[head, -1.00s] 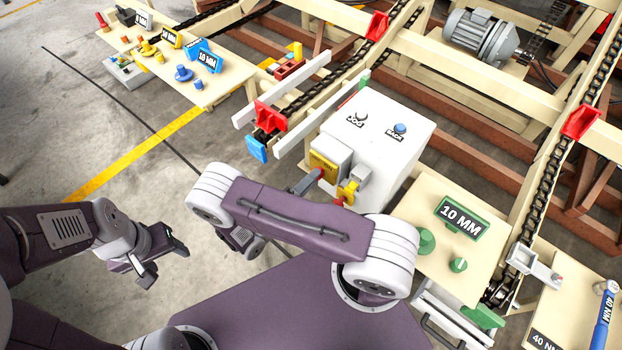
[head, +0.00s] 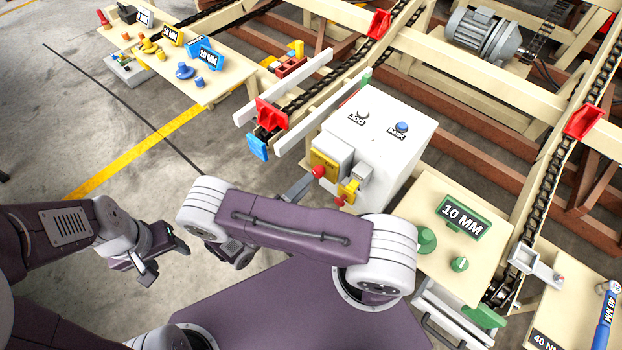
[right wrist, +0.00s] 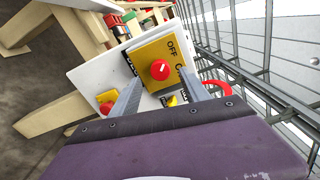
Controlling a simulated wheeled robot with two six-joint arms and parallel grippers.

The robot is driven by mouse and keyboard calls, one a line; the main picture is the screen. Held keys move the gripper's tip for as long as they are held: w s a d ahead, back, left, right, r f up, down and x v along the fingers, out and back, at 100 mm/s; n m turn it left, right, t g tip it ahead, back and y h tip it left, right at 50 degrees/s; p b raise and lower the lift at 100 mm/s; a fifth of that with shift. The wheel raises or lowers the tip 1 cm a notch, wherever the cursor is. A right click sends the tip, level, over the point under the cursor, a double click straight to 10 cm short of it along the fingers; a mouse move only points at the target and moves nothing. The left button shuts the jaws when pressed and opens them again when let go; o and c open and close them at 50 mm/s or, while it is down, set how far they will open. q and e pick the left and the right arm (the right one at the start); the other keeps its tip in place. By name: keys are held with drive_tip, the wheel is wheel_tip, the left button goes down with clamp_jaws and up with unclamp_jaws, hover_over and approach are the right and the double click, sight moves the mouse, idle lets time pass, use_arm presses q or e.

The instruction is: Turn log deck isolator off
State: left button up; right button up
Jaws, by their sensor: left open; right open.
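The isolator is a yellow plate marked OFF (right wrist: 157,52) with a round red knob (right wrist: 160,70), on a grey box. In the head view the plate (head: 325,162) and knob (head: 318,172) are on the near side of a white cabinet. A white mark on the knob slants toward the right in the right wrist view; the label there is partly hidden by a finger. My right gripper (right wrist: 161,77) is open, its fingers appearing on either side of the knob; contact is not visible. In the head view its fingers (head: 298,187) end near the knob. My left gripper (head: 168,260) is open and empty, far left of the cabinet.
A second yellow device with a red part (head: 348,190) sits right beside the isolator. The white cabinet (head: 372,150) has JOG and BACK buttons on top. A table (head: 480,222) with a green 10 MM block stands to the right.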

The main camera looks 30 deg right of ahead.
drive_tip(key=v, duration=0.5)
drive_tip(key=shift+s+a, duration=0.1)
drive_tip(key=shift+a, duration=0.1)
